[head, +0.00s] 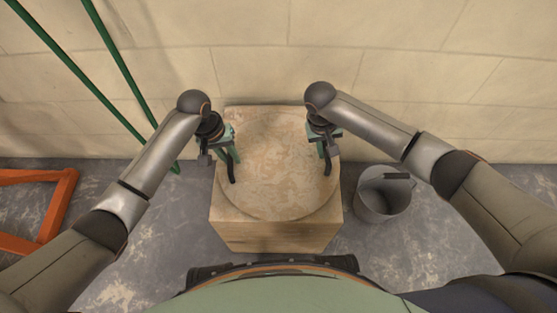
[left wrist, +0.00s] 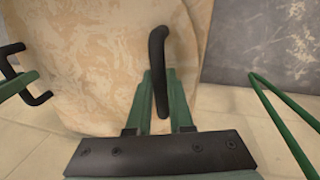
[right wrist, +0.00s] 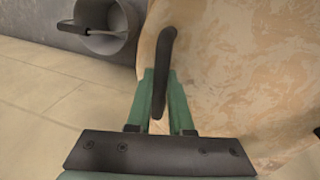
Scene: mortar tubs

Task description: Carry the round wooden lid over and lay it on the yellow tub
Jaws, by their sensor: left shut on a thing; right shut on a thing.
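The round wooden lid (head: 275,165) has a pale, mottled face and a black handle on either side. It lies over a wooden block (head: 272,238); I cannot tell whether it touches the top or hangs just above it. My left gripper (head: 231,155) is shut on the left handle (left wrist: 157,60). My right gripper (head: 325,150) is shut on the right handle (right wrist: 165,65). The lid also shows in the left wrist view (left wrist: 90,70) and the right wrist view (right wrist: 235,60). No yellow tub is in view.
An orange frame (head: 62,208) stands at the left. Green poles (head: 118,60) lean on the block wall behind.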

